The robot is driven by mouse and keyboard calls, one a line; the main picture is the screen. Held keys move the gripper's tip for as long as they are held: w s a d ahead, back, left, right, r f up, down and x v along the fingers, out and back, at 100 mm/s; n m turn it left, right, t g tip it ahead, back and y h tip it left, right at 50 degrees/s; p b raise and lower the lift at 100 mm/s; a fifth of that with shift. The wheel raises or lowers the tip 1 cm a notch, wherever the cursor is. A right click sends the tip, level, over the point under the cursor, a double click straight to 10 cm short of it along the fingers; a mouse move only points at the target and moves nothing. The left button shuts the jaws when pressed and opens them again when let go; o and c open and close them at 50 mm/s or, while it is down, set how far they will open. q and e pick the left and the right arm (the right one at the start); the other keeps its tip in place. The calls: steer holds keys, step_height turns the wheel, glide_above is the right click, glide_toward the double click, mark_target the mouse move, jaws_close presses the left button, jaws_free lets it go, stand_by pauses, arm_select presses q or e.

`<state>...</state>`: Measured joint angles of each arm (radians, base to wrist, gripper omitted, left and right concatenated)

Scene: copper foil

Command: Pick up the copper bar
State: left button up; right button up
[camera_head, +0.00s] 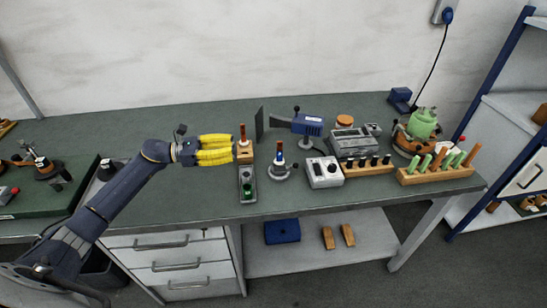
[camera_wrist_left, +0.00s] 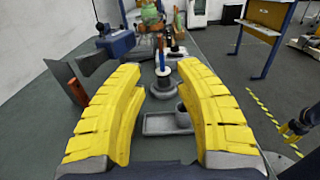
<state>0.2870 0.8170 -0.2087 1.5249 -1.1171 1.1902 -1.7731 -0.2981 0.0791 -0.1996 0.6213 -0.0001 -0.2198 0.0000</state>
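My left gripper (camera_head: 232,150) is open, its two yellow fingers wide apart in the left wrist view (camera_wrist_left: 160,105), with nothing held between them. In the head view its tips are right beside a wooden block (camera_head: 245,157) with a reddish-brown upright piece (camera_head: 242,134) by it. This piece may be the copper bar, but I cannot be sure. In the left wrist view a copper-red piece (camera_wrist_left: 78,92) shows just outside the left finger, partly hidden. At the right edge of that view a dark part with yellow (camera_wrist_left: 297,130) may be my right gripper; its state is unclear.
A grey tray (camera_head: 240,190) lies in front of the gripper. A blue-and-white upright tool (camera_head: 280,156), a blue clamp device (camera_head: 308,124), a white box (camera_head: 324,172) and a wooden rack (camera_head: 440,175) stand to the right. The left-centre bench top is mostly clear.

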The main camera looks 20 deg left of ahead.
mark_target(280, 142)
arm_select(q)
steer(key=x, duration=1.6)
steer(key=shift+w+r, duration=0.1)
steer(key=shift+w, duration=0.05)
steer(key=shift+o, duration=0.4)
jaws_close()
